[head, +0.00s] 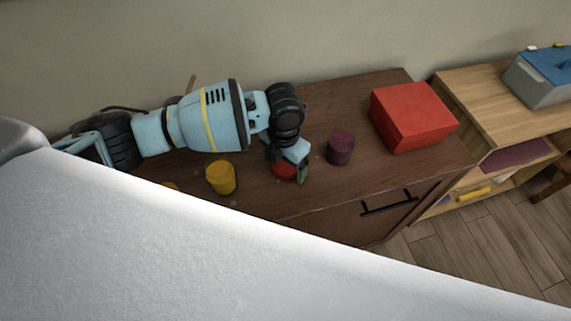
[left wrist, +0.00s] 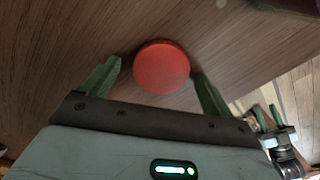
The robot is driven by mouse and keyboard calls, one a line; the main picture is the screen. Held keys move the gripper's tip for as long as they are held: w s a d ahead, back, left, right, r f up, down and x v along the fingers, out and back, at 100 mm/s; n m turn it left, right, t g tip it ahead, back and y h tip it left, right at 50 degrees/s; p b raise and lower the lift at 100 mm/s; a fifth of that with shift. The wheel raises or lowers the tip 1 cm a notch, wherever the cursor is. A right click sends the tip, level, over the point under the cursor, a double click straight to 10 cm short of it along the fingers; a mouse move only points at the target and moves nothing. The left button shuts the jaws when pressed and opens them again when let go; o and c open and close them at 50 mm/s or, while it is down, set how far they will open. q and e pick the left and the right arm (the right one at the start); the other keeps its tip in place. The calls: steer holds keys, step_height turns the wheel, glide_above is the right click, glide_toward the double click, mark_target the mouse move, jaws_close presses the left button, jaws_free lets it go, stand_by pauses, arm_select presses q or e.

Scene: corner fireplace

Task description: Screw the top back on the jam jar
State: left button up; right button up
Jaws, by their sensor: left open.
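A red round piece, which looks like the lid (head: 284,171), lies on the dark wooden cabinet top (head: 375,93); it also shows in the left wrist view (left wrist: 161,67). My left gripper (head: 288,165) is open just above it. Its green fingers stand on either side of the red piece in the left wrist view (left wrist: 157,72), apart from it. A dark purple jar (head: 341,148), perhaps the jam jar, stands upright to the right of the gripper. Part of what looks like my right gripper (left wrist: 268,116) shows at the wrist view's lower right, small and unclear.
A red box (head: 412,117) sits at the right end. A lighter shelf (head: 490,105) with a blue-lidded container (head: 543,82) stands beyond.

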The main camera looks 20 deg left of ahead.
mark_target(285, 166)
arm_select(q)
steer(key=c, duration=1.1)
arm_select(e)
steer(key=shift+a, duration=0.15)
arm_select(q)
steer(key=shift+o, duration=0.2)
steer(key=shift+r, duration=0.1)
steer(key=shift+r, duration=0.55)
step_height(285, 166, up, 2)
steer(key=shift+r, duration=0.1)
steer(key=s+d, duration=0.1)
steer(key=d, duration=0.3)
steer(key=d+b, duration=0.1)
steer(key=d, duration=0.4)
steer(key=s+d+r+b, duration=0.1)
steer(key=d, duration=0.4)
steer(key=shift+s+d+r, duration=0.1)
steer(key=shift+s+d, duration=0.05)
steer(key=shift+s, duration=0.15)
steer(key=shift+s+d+r, duration=0.15)
steer(key=shift+d, duration=0.6)
arm_select(e)
steer(key=shift+s+f, duration=0.3)
steer(key=shift+f, duration=0.35)
steer(key=shift+s+f, duration=0.3)
steer(key=shift+f, duration=0.35)
steer(key=shift+a+g, duration=0.1)
steer(key=shift+g, duration=0.2)
